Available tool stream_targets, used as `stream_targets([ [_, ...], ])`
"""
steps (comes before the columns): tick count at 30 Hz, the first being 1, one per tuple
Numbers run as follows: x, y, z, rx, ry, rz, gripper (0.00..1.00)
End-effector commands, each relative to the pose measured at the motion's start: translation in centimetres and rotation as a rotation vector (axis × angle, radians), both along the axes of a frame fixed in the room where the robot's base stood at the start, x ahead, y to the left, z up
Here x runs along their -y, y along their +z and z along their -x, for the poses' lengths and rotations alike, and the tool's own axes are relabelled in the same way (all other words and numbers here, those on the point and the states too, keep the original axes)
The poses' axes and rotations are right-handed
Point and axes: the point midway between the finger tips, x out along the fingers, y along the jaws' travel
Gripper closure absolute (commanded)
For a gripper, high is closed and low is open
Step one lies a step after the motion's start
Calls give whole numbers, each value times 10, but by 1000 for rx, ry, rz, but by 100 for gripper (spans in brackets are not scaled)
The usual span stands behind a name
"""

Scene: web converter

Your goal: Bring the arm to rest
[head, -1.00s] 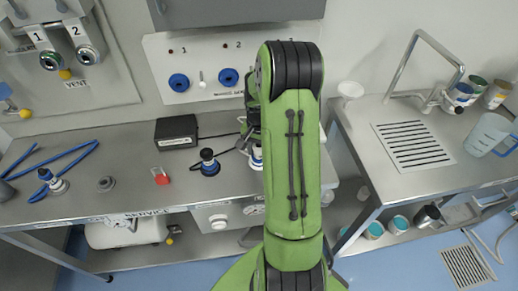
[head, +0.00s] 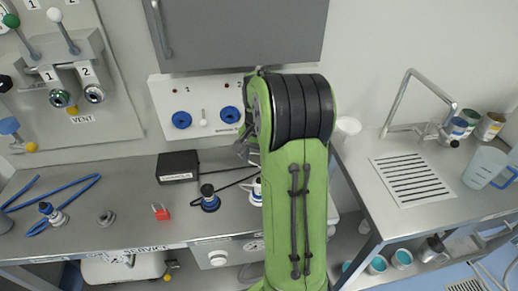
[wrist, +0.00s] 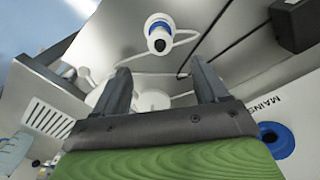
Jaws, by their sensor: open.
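My green arm (head: 296,190) rises in the middle of the head view, its elbow with black bands bent toward the wall. My gripper shows in the wrist view (wrist: 160,92), its two dark fingers spread apart with nothing between them. In the head view the gripper is mostly hidden behind the arm. Beyond the fingertips in the wrist view is a white and blue connector (wrist: 160,36) with a pale hose, apart from the gripper.
A sink counter (head: 440,215) stands to the right. A grey cabinet (head: 240,35) hangs above the arm.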

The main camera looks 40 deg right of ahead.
Motion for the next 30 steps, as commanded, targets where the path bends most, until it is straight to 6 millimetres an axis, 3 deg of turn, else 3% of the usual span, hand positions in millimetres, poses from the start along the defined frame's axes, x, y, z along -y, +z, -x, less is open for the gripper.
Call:
stream_targets([
  [3, 0, 23, -1, 2, 1, 1, 27],
  [6, 0, 31, 0, 0, 1, 0, 27],
  [24, -3, 34, 0, 3, 10, 3, 27],
  [26, -15, 43, 1, 16, 52, 18, 27],
  [29, -59, 75, 9, 67, 211, 69, 27],
  [30, -81, 89, 17, 96, 297, 95, 27],
])
